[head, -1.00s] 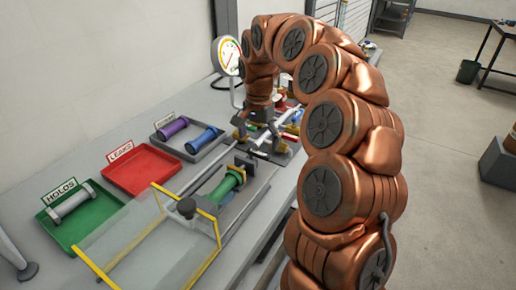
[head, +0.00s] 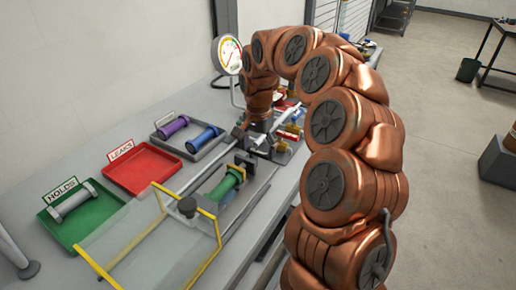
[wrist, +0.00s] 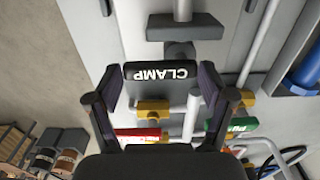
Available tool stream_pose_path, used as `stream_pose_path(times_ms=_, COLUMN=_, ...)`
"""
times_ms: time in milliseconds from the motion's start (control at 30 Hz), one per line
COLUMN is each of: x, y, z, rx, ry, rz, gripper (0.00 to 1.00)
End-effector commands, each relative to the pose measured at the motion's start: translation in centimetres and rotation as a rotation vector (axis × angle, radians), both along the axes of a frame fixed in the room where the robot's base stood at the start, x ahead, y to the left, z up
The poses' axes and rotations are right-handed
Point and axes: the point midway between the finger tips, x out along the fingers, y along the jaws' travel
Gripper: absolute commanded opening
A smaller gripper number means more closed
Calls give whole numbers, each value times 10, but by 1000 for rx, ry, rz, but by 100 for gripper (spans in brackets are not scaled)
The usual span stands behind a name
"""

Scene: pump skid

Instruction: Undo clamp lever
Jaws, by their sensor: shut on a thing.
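The clamp lever has a black grip (wrist: 160,72) with white "CLAMP" lettering, upside down in the wrist view. My gripper (wrist: 160,84) is shut on this grip, with one dark finger at each end of it. In the head view my gripper (head: 258,138) is down at the valve fixture, partly hidden by my copper-coloured wrist. The lever itself cannot be made out clearly there. A green cylinder (head: 222,188) lies in the holder beside the fixture, behind a clear guard with yellow edges (head: 150,228).
A red-handled valve (wrist: 138,133) and a green-handled one (wrist: 236,125) sit close to my fingers. A gauge (head: 229,55) stands behind. A grey tray (head: 163,138), an empty red LEAKS tray (head: 143,170) and a green HOLDS tray (head: 92,222) lie left.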

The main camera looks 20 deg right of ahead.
Motion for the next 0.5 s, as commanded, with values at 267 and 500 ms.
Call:
stream_pose_path(times_ms=267, x=-1, y=-1, z=-1, rx=-1, ry=3, rz=10, gripper=46)
stream_pose_path(times_ms=500, x=0, y=-3, z=-1, rx=-2, ry=4, rz=93, gripper=46)
